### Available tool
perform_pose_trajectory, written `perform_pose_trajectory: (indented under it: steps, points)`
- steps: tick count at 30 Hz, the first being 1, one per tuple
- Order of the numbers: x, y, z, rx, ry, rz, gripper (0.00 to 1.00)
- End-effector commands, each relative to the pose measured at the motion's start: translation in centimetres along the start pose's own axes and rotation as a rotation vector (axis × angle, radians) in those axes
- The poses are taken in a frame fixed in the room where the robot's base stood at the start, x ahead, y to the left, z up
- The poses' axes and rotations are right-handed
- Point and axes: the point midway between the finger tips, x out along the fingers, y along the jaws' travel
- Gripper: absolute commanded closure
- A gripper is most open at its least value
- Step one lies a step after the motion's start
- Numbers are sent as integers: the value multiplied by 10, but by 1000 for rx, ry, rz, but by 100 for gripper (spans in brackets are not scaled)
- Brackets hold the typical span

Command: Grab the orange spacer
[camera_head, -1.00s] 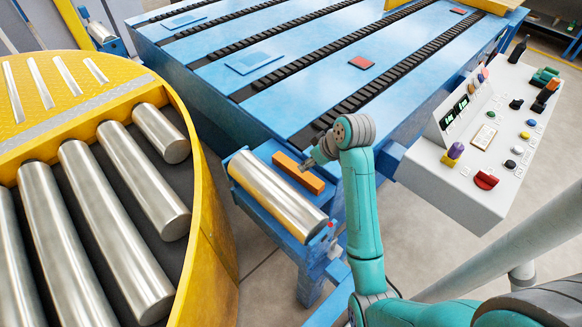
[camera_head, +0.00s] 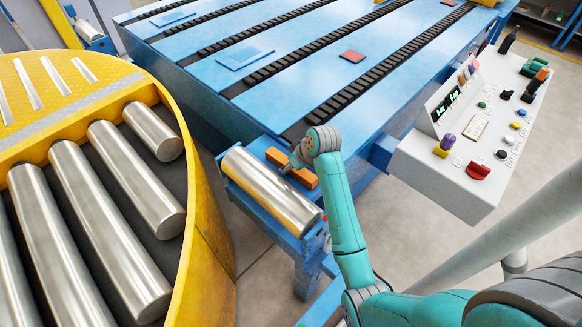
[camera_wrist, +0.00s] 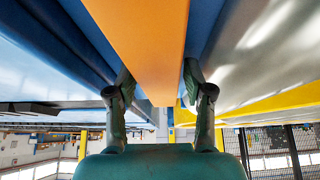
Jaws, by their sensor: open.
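The orange spacer (camera_head: 305,178) is a long bar lying on a blue ledge beside a steel roller. My gripper (camera_head: 287,170) is over the middle of the spacer and hides part of it. In the wrist view the spacer (camera_wrist: 142,40) runs down from the top edge between my two spread fingers. My gripper (camera_wrist: 158,78) is open, with one finger on each side of the bar. Whether either finger touches the bar cannot be told.
The steel roller (camera_head: 268,190) lies close alongside the spacer. A blue slatted table (camera_head: 300,70) stands behind it, with a red pad (camera_head: 352,56) and blue plates on top. A control panel (camera_head: 450,180) is at right. A yellow roller turntable (camera_head: 205,210) is at left.

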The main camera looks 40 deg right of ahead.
Motion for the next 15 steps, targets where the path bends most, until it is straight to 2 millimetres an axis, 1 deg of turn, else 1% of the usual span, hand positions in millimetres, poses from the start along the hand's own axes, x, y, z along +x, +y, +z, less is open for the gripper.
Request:
perform_pose_trajectory:
  steps: [4, 5, 6, 8, 9, 10, 11, 15]
  points:
    - [0, 0, 0, 0, 0, 0, 48]
    - [0, 0, 0, 0, 0, 0, 53]
    - [0, 0, 0, 0, 0, 0, 63]
    - [0, 0, 0, 0, 0, 0, 78]
    - [0, 0, 0, 0, 0, 1, 88]
    - [0, 0, 0, 0, 0, 0, 96]
    - [0, 0, 0, 0, 0, 0, 100]
    - [-1, 0, 0, 0, 1, 1, 100]
